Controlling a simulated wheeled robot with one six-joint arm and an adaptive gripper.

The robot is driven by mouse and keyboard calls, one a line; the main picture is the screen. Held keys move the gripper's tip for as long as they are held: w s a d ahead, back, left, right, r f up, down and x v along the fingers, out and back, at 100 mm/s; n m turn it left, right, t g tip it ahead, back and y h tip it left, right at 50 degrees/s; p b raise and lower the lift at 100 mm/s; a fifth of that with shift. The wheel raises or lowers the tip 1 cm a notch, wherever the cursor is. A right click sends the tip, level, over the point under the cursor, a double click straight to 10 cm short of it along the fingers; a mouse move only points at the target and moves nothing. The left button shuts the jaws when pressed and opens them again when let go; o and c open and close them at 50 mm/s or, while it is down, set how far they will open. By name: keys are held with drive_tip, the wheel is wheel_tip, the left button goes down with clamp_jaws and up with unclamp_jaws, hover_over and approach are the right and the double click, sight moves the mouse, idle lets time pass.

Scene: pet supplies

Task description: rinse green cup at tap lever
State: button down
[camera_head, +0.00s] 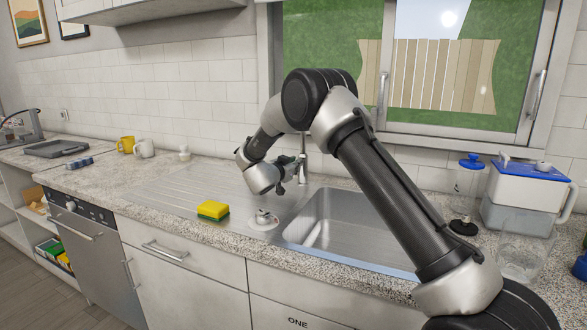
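The tap (303,168) stands behind the sink (345,228), partly hidden by my arm, and I cannot make out its lever clearly. My gripper (283,186) is just left of the tap, above the drainboard and the sink's left back corner. Its dark fingers are small and partly hidden, so I cannot tell whether they are open or shut, or touch the tap. I see no green cup in this view. A yellow cup (126,145) and a white mug (144,148) stand far left near the wall.
A yellow and green sponge (213,210) and a small white round object (263,219) sit left of the sink. A clear glass container (525,247), a white pitcher with blue lid (530,190) and a black-based item (464,227) crowd the right. The drainboard (180,190) is mostly clear.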

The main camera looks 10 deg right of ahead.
drive_tip(key=c, duration=1.4)
unclamp_jaws()
drive_tip(key=v, duration=1.2)
drive_tip(key=shift+f, duration=0.1)
